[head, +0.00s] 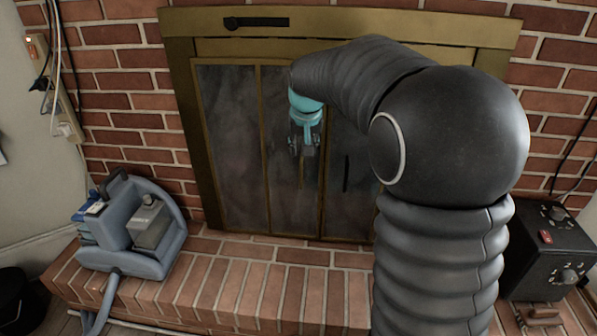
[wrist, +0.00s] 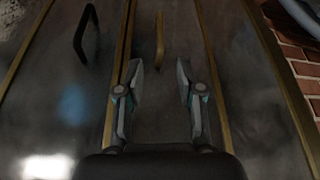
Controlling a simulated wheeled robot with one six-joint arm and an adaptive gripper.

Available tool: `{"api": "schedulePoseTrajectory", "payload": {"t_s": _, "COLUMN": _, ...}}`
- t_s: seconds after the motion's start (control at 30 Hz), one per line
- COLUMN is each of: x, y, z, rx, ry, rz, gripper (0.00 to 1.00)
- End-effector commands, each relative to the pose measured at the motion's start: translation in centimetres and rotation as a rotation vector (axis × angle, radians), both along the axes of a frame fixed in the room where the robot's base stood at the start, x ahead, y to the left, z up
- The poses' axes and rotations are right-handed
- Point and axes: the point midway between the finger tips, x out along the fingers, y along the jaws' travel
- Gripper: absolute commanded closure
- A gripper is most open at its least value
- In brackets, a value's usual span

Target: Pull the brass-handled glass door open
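The glass door with the brass handle is a dark, sooty panel in a brass frame (head: 293,205). Its slim brass handle (wrist: 160,40) stands upright on the panel in the wrist view, ahead of my fingertips and between their lines. In the head view the handle is a thin strip (head: 302,175) just below my gripper (head: 303,150). My gripper (wrist: 160,78) is open, with a finger to either side and nothing between them. The handle appears apart from both fingers. The door looks closed, flush with its neighbours. My arm hides the upper right of the fireplace front.
A black handle (wrist: 87,33) is on the neighbouring panel; it also shows in the head view (head: 346,174). A blue-grey machine (head: 130,228) stands on the brick hearth (head: 245,285) at left, a black box (head: 548,245) at right. The hearth before the doors is clear.

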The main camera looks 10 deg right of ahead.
Motion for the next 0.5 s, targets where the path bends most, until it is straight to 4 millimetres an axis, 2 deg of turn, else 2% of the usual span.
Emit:
{"api": "schedulePoseTrajectory", "payload": {"t_s": 0.27, "x": 1.3, "y": -0.1, "z": -2.5, "rx": 0.0, "ry": 0.003, "rz": -0.002, "gripper": 0.63}}
{"api": "schedulePoseTrajectory", "payload": {"t_s": 0.5, "x": 3.0, "y": -0.3, "z": -6.6, "rx": 0.0, "ry": 0.005, "rz": -0.002, "gripper": 0.63}}
